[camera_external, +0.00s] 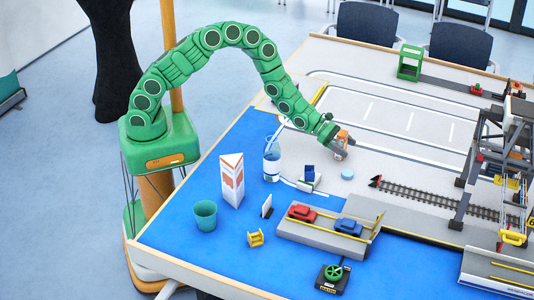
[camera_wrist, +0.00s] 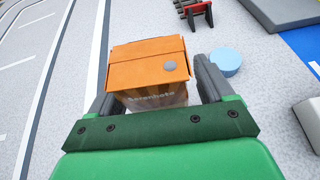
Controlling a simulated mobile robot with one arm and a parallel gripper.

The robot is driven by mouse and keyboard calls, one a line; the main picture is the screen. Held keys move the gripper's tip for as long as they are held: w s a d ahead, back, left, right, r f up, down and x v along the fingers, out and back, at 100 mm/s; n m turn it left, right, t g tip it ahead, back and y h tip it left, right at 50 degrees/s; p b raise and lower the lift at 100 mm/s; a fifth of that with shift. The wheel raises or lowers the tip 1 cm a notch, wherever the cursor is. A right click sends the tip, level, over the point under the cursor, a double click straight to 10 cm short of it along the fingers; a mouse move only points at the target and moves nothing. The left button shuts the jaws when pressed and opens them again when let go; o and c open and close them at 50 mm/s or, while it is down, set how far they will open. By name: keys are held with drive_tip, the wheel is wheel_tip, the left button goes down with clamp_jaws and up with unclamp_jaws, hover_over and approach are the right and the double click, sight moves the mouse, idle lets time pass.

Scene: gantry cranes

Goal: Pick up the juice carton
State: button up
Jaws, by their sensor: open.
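An orange carton with a slanted top and a round grey cap (camera_wrist: 148,62), which I take as the juice carton, stands upright between my fingers in the wrist view. Faint lettering shows on its front; its lower part is hidden by my gripper. In the external view the carton (camera_external: 343,136) is small and partly covered by my gripper (camera_external: 338,148), on the grey part of the table. My gripper (camera_wrist: 155,88) is open, with one dark finger on each side of the carton. I cannot tell whether either finger touches it.
A light blue disc (camera_wrist: 226,61) lies right of the carton. A clear bottle (camera_external: 272,160), a white-and-orange triangular stand (camera_external: 232,182) and a teal cup (camera_external: 205,215) stand to the left. Rails (camera_external: 430,196) and a dark gantry crane (camera_external: 480,150) are right. Painted lanes behind are clear.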

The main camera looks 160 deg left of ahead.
drive_tip(key=c, duration=1.2)
